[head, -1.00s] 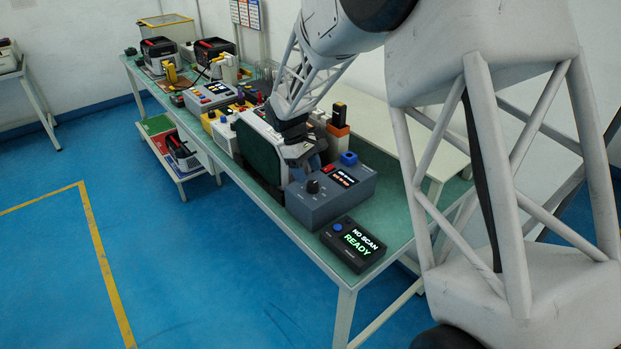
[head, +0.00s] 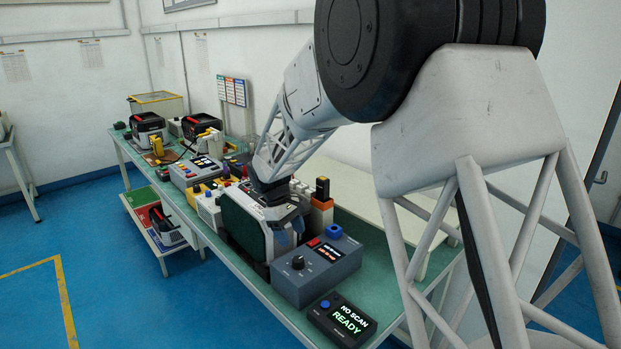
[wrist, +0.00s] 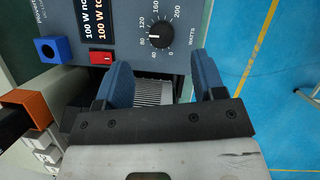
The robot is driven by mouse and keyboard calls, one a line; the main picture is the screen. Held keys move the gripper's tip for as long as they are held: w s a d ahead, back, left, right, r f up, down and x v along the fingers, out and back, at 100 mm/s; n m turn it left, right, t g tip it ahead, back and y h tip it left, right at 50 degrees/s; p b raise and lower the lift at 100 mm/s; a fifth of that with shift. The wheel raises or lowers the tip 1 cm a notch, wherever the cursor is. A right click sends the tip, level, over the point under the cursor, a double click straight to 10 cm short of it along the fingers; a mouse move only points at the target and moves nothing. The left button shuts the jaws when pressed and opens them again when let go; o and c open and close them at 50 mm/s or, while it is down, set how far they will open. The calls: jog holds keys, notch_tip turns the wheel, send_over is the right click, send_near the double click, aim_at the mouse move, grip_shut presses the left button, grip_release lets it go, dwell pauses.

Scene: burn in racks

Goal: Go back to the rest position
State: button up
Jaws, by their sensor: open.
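My gripper (wrist: 160,88) is open, with two blue fingers spread apart and nothing visible between them in the wrist view. It points down close beside the grey-blue power box with a dial, which shows in the head view (head: 314,278) and the wrist view (wrist: 190,12). Below the gap between the fingers a ribbed grey surface (wrist: 152,94) shows. I cannot tell whether the fingers touch anything.
A black display box reading "NO SCAN READY" (head: 342,319) lies at the bench's near end. An orange and white block with a black top (head: 321,203) stands behind my gripper. Several devices crowd the far bench (head: 128,149). The blue floor (head: 120,290) at left is clear.

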jog(key=s+d+r+m+t+y, duration=0.1)
jog(key=s+d+r+m, duration=0.2)
jog(key=s+d+r, duration=0.45)
jog(key=s+d+r+m+t+y, duration=0.1)
jog(key=s+d+r+m, duration=0.3)
jog(key=s+d, duration=0.6)
jog(key=s+d+m+t, duration=0.1)
jog(key=s+d, duration=0.2)
jog(key=s, duration=0.4)
jog(key=s+d+m+t+y, duration=0.1)
jog(key=s+d+m, duration=0.1)
jog(key=s, duration=0.6)
jog(key=s+d+r+m, duration=0.1)
jog(key=s+d+m, duration=0.1)
jog(key=s+d, duration=0.3)
jog(key=s, duration=0.3)
jog(key=shift+s+t+y, duration=0.25)
jog(key=shift+t+y, duration=0.15)
jog(key=shift+o, duration=0.2)
jog(key=shift+w, duration=0.1)
dwell(1.1)
